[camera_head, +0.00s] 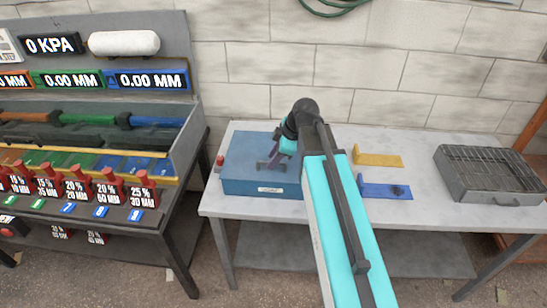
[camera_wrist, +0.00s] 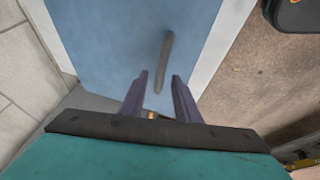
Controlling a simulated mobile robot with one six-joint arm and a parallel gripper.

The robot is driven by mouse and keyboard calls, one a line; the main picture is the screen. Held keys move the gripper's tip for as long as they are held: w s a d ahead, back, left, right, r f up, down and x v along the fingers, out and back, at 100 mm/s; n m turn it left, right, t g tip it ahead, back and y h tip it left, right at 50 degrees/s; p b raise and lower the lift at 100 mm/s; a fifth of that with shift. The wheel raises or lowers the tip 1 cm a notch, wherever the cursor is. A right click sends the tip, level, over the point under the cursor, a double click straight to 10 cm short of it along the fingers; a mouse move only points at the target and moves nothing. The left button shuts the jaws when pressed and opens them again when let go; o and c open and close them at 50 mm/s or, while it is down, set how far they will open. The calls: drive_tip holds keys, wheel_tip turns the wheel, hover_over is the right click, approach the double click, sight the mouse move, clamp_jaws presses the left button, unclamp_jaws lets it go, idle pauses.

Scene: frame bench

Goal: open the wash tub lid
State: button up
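The wash tub is a blue box (camera_head: 245,182) with a pale label on its front, standing on the left part of the grey table. Its flat blue lid appears shut and fills much of the wrist view (camera_wrist: 100,40). A grey bar handle (camera_wrist: 166,55) lies on the lid. My gripper (camera_head: 270,163) is over the lid, partly hiding it in the head view. In the wrist view my gripper (camera_wrist: 160,76) has its two purple fingers apart. The near end of the handle shows between them; I cannot tell the height gap. Nothing is held.
A red knob (camera_head: 220,160) sits at the tub's left edge. A yellow bracket (camera_head: 380,160) and a blue bracket (camera_head: 388,190) lie right of my arm. A grey grill-topped tray (camera_head: 490,180) stands at the table's right. A gauge bench (camera_head: 190,110) stands left across a gap.

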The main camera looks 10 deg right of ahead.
drive_tip(key=shift+a+f, duration=0.1)
drive_tip(key=shift+f, duration=0.1)
clamp_jaws()
drive_tip(key=shift+w+r, duration=0.1)
drive_tip(key=shift+r, duration=0.05)
